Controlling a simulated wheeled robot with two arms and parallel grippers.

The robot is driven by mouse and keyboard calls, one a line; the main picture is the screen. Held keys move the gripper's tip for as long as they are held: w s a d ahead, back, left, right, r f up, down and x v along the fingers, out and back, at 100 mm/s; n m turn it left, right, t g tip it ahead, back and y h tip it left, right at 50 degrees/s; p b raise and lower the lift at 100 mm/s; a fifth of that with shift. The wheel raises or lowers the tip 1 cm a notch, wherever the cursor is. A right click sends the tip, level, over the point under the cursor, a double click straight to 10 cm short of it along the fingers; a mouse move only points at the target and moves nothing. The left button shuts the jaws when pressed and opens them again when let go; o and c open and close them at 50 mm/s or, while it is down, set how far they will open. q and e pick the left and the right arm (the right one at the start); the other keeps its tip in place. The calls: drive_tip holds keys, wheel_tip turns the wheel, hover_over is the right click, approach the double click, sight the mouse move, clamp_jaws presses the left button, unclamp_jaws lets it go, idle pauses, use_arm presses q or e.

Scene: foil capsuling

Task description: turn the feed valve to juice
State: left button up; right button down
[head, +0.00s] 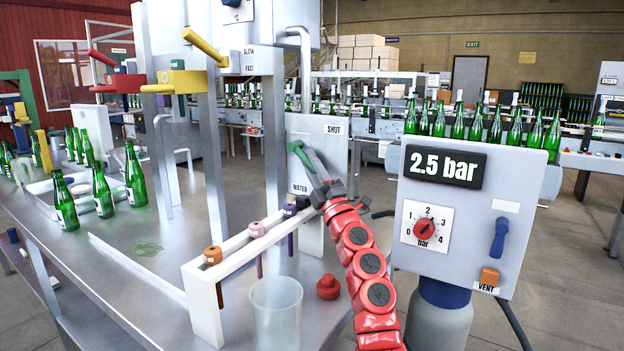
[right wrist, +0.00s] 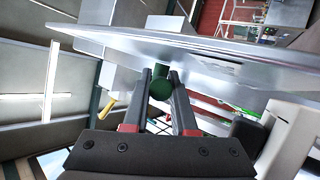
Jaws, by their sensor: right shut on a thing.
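The feed valve panel (head: 335,140) is a grey box in the middle of the head view, with a SHUT label at its upper right and a WATER label at its lower left. I see no juice label; the arm and gripper cover part of the panel. The green valve lever (head: 299,149) slants from upper left down to my right gripper (head: 322,184). In the right wrist view the green handle end (right wrist: 160,88) sits between the two fingers of the right gripper (right wrist: 160,92), which is shut on it. My left gripper is not in view.
A white rack (head: 205,300) holds several coloured-handled tools, with a clear beaker (head: 276,312) and a red knob (head: 328,287) nearby. A pressure box (head: 470,215) reading 2.5 bar stands right of my arm. Green bottles (head: 102,190) stand at left.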

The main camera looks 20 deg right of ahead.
drive_tip(key=shift+f, duration=0.15)
idle(0.3)
drive_tip(key=c, duration=0.7)
unclamp_jaws()
drive_tip(key=v, duration=1.7)
drive_tip(key=shift+f+p, duration=0.15)
drive_tip(key=shift+p, duration=0.2)
